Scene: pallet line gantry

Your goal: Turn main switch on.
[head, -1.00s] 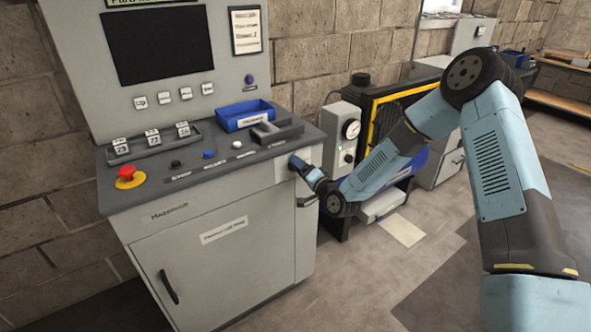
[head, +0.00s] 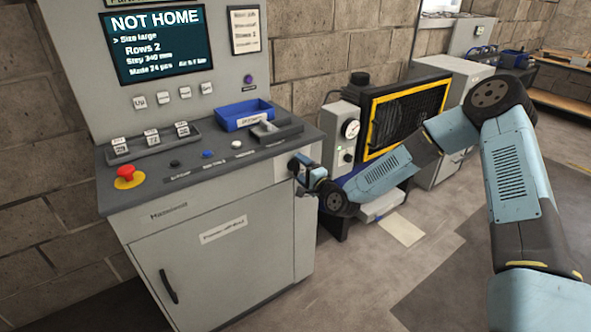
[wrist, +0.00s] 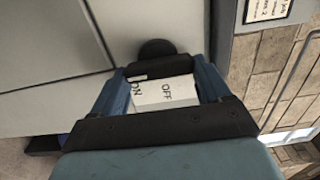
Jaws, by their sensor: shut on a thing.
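The main switch is on the right side of the grey console (head: 215,270), mostly hidden by my gripper (head: 303,166) in the head view. In the wrist view a white ON/OFF label plate (wrist: 172,92) shows between the blue fingers of my gripper (wrist: 163,72). A dark rounded part (wrist: 157,50) shows just beyond the fingertips. My gripper is shut on the switch handle, which is largely hidden between the fingers. The console screen (head: 158,50) is lit and reads NOT HOME.
A red emergency stop (head: 127,172), small buttons and a blue tray (head: 243,115) are on the console top. A box with a gauge (head: 343,140) and a yellow-framed black unit (head: 405,115) stand close right of my gripper. Floor in front is open.

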